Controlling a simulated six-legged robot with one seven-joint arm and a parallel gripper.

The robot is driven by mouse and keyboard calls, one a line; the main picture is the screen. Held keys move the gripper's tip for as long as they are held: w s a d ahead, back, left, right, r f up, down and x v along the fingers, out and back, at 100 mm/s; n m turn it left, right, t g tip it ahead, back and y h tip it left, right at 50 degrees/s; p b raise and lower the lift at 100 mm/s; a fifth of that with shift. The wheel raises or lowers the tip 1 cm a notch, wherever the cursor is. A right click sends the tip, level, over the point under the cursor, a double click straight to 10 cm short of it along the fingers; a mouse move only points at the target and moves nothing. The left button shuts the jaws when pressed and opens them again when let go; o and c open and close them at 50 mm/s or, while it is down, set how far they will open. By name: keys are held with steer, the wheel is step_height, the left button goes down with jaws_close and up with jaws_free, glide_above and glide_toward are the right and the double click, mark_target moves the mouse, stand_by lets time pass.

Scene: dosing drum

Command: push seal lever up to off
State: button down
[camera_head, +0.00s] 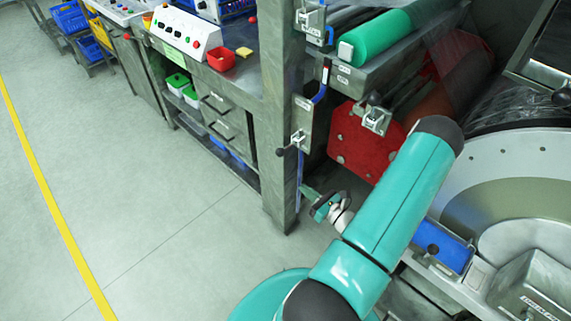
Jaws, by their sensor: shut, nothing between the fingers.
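On the grey upright post is a metal bracket (298,138) with a black ball knob on its left. A narrow blue lever (299,185) hangs down below this bracket. A second blue handle (320,92) points up on a plate just above and to the right. I cannot read the small labels, so I cannot tell which one is the seal lever. My gripper (311,196) is shut and empty, just right of the lower end of the hanging lever. A touch between them cannot be made out.
The post (278,200) stands close left of my gripper. A red panel (360,143) with a latch lies behind my arm. A round metal drum (510,165) and a blue block (445,247) are at right. The floor at left is clear.

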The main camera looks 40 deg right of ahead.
stand_by(0.3)
steer(key=w+r, duration=0.4)
steer(key=w, duration=0.6)
steer(key=shift+w+d+r, duration=0.15)
steer(key=shift+w+d, duration=0.1)
steer(key=shift+w, duration=0.1)
steer(key=shift+a+r+m, duration=0.15)
steer(key=shift+r+m, duration=0.4)
steer(key=shift+m, duration=0.15)
step_height(320, 180, up, 2)
steer(key=shift+m+h, duration=0.3)
steer(key=shift+m, duration=0.9)
step_height(320, 180, up, 7)
steer(key=m, duration=1)
glide_above(281, 156)
steer(key=s+d, duration=0.2)
steer(key=d, duration=0.2)
steer(key=shift+w+d+r, duration=0.1)
steer(key=shift+w+d, duration=0.05)
steer(key=shift+w, duration=0.05)
